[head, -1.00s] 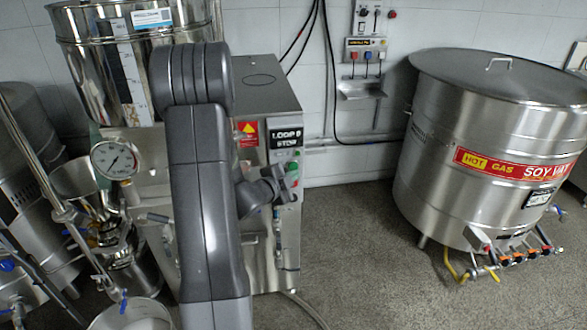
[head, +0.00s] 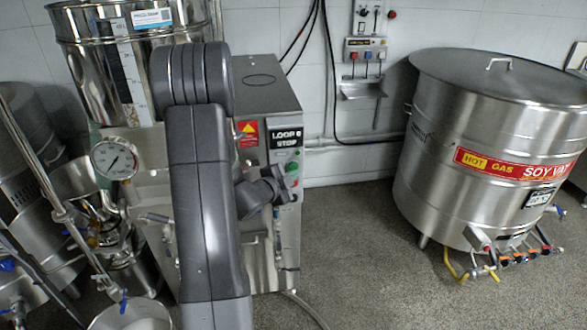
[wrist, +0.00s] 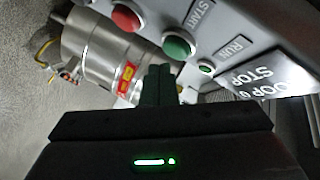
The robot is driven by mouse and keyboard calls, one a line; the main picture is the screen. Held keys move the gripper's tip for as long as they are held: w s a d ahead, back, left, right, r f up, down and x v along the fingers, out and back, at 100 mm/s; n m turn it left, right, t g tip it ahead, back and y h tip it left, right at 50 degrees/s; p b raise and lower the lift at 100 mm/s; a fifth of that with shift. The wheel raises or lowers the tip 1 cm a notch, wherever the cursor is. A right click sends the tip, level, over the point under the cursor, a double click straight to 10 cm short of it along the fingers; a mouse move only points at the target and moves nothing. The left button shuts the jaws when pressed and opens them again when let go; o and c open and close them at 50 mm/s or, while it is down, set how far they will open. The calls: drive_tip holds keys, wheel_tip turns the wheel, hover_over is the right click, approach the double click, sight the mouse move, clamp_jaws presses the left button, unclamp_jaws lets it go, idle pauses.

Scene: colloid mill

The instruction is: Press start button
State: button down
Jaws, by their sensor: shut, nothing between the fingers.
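The start button is a round green button (wrist: 178,45) beside the START label (wrist: 201,13) on the grey control panel, in the upper middle of the wrist view. It also shows as a small green spot (head: 292,167) on the mill's front in the head view. A red button (wrist: 126,18) sits to its left, and a small green lamp (wrist: 205,69) by the RUN label to its right. My gripper (wrist: 159,70) is shut and empty. Its tips show just below the green button in the wrist view; I cannot tell whether they touch the panel.
A pressure gauge (head: 114,160) and pipes stand at left. A large steel vat (head: 475,120) stands at right. The grey floor (head: 365,250) between mill and vat is clear.

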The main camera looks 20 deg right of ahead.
drive_tip(key=shift+w, duration=0.1)
drive_tip(key=shift+w+d, duration=0.1)
drive_tip(key=shift+w, duration=0.2)
drive_tip(key=shift+w+d, duration=0.1)
drive_tip(key=shift+w, duration=0.4)
idle(0.8)
drive_tip(key=shift+s, duration=0.1)
drive_tip(key=shift+s+a+b, duration=0.2)
drive_tip(key=shift+s+b, duration=0.35)
drive_tip(key=shift+s, duration=0.25)
drive_tip(key=s+b, duration=0.1)
drive_tip(key=s, duration=0.1)
drive_tip(key=s+a+b, duration=0.1)
drive_tip(key=s, duration=0.2)
drive_tip(key=shift+a, duration=0.1)
